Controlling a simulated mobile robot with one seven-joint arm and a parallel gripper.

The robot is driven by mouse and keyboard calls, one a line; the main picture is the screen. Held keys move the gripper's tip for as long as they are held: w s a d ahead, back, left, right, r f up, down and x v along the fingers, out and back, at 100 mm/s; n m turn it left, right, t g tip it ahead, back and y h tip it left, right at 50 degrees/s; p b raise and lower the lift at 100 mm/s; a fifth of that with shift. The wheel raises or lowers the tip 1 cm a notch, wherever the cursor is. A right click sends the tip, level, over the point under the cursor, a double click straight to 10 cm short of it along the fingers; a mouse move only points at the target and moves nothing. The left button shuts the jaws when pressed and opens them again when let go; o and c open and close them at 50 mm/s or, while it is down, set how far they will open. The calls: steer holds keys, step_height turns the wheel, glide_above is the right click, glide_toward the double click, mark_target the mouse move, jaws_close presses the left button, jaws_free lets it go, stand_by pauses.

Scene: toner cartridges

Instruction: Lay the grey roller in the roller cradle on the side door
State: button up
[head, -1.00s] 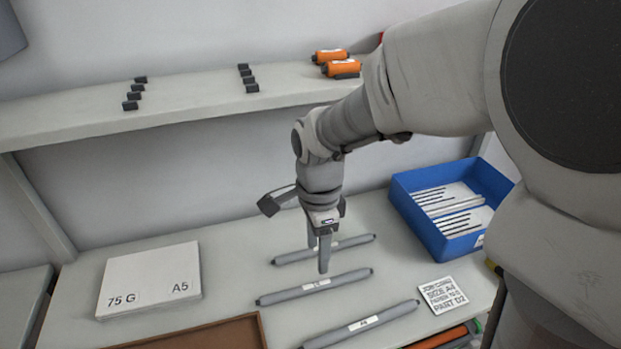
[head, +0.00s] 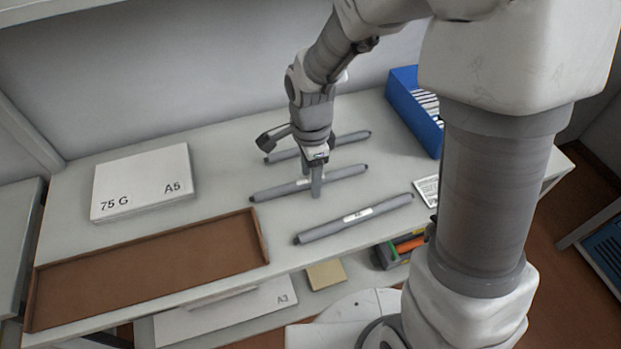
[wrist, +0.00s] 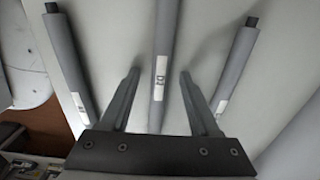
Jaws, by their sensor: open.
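Three grey rollers with white labels lie roughly parallel on the table: a back one (head: 345,138), a middle one (head: 275,191) and a front one (head: 385,211). My gripper (head: 311,181) points down over the middle roller, fingers open. In the wrist view the middle roller (wrist: 164,40) runs between the two spread fingers (wrist: 160,78), with a gap on each side. The other two rollers lie outside the fingers, left (wrist: 66,55) and right (wrist: 236,58). Their labels are too small to read surely. The side door and its roller cradle are not in view.
A brown tray (head: 262,236) lies at the front left, behind it a white A5 paper pack (head: 140,180). A blue bin (head: 402,95) stands at the back right. A printed card (head: 425,189) is partly hidden by my arm. A lower shelf holds A3 paper (head: 225,312).

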jaws_close()
steer(key=shift+r, duration=0.15)
stand_by(0.4)
